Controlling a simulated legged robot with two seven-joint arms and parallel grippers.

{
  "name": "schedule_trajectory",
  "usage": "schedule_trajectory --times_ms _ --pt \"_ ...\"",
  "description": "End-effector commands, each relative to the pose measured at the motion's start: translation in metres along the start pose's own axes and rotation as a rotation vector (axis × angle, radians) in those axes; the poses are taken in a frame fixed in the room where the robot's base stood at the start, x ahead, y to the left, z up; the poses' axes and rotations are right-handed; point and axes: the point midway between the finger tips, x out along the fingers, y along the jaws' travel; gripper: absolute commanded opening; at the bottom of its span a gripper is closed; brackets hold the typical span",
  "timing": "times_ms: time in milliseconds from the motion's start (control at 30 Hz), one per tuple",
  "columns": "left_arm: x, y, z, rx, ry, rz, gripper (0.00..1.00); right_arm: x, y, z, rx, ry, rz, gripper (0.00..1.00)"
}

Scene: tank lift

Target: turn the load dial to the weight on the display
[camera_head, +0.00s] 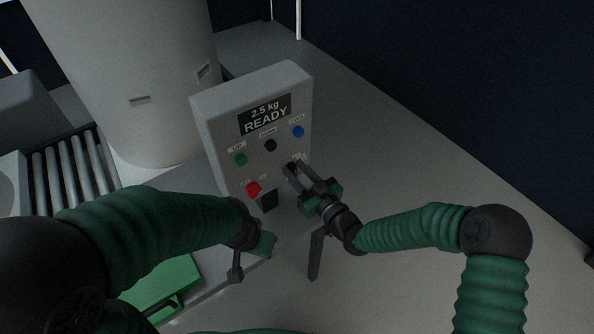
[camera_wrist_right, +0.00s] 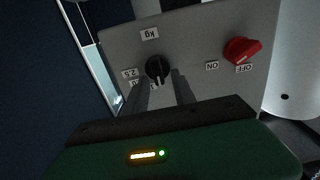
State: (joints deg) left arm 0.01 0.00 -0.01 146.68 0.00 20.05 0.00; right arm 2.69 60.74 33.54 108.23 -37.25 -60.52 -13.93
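The panel's display (camera_head: 265,114) reads 2.5 kg READY. The load dial, a black round knob (camera_wrist_right: 157,68), shows in the right wrist view under an upside-down kg label (camera_wrist_right: 149,33). A 2.5 label (camera_wrist_right: 129,72) lies left of it; other marks below are partly hidden. The knob's pale mark points down in that picture, apart from the 2.5. My right gripper (camera_head: 295,169) is at the panel, its fingers apart around the knob (camera_wrist_right: 160,86); contact is unclear. My left gripper (camera_head: 251,250) hangs low before the panel; its fingers are mostly hidden.
The grey panel (camera_head: 211,117) carries a green button (camera_head: 240,159), a black one (camera_head: 270,145), a blue one (camera_head: 298,131) and a red switch (camera_head: 252,188), near OFF in the wrist view. A white tank (camera_head: 140,60) and rollers (camera_head: 75,165) stand left.

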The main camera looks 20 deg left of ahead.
Motion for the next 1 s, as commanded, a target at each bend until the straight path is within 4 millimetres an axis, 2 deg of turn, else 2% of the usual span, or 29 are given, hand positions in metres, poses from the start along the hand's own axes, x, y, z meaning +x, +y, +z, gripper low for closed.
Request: schedule_trajectory --times_ms 100,567,767,1000 --pt "0.0 0.0 0.0 0.0 0.0 0.0 0.36 -0.001 0.0 0.001 0.0 -0.002 0.001 0.0" --pt "0.002 0.0 0.0 0.0 0.0 0.0 0.36 -0.001 0.001 0.002 0.038 -0.004 0.002 0.0" --pt "0.005 0.0 0.001 0.0 0.0 0.0 0.36 -0.001 0.004 0.003 0.14 -0.004 0.003 0.0" --pt "0.011 0.0 0.003 0.0 0.0 0.0 0.36 -0.001 0.007 0.005 0.343 -0.004 0.004 0.0"
